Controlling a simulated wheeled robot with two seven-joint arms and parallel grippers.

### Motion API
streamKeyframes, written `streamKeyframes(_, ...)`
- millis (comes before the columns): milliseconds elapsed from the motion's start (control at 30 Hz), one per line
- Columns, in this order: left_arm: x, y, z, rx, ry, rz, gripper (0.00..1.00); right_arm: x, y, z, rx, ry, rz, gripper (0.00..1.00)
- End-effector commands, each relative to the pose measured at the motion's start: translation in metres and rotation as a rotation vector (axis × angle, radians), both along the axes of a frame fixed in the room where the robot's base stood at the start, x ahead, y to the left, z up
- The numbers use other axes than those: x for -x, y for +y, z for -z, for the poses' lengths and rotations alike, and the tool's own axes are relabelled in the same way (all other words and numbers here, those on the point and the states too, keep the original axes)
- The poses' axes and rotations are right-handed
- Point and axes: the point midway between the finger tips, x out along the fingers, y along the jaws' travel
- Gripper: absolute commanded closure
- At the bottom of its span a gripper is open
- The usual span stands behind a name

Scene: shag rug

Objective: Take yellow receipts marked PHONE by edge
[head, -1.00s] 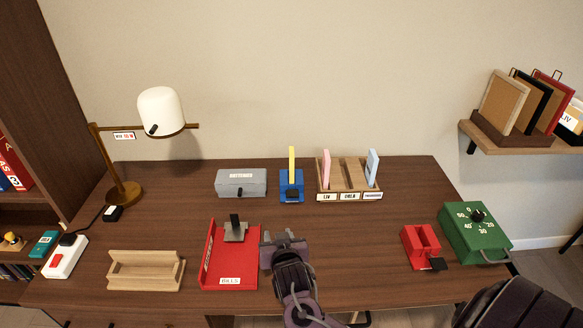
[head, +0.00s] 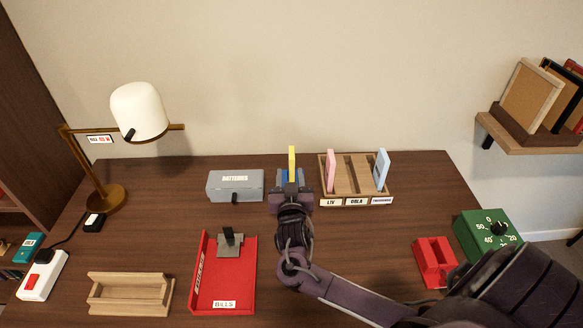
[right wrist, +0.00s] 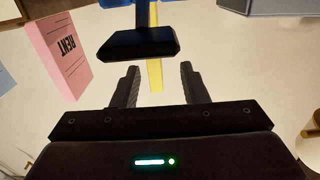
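The yellow receipts (head: 292,158) stand upright in the blue holder (head: 290,175) at the back middle of the desk. They appear as a thin edge, and no PHONE marking is readable. My right gripper (head: 291,190) is at the holder's front, covering much of it. In the right wrist view, which looks upside down, the yellow edge (right wrist: 155,75) shows between the two open fingers (right wrist: 158,84). The holder's black clip or lever (right wrist: 139,43) is in front of part of it. I cannot tell any contact. My left gripper is not in view.
A wooden sorter (head: 357,187) with a pink stack (head: 331,170) and a blue stack (head: 381,170) stands close on the right. A grey box (head: 235,187) is on the left. A red BILLS tray (head: 246,285) lies nearer. A lamp (head: 140,112) stands far left.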

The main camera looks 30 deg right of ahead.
Motion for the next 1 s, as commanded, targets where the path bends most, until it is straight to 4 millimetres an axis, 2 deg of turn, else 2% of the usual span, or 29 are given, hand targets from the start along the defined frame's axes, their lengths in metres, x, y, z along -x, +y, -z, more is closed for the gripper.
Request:
streamKeyframes(167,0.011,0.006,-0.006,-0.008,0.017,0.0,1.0,-0.018,-0.016,-0.004,0.003,0.002,0.002,0.6)
streamKeyframes(400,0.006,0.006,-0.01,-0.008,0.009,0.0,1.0,-0.043,-0.034,-0.002,0.0,0.001,0.0,0.6)
streamKeyframes(667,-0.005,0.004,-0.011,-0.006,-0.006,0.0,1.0,-0.045,-0.035,-0.001,-0.002,0.003,0.0,0.6)
streamKeyframes(1000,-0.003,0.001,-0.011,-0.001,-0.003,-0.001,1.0,-0.045,-0.035,-0.001,-0.002,0.003,0.0,1.0)
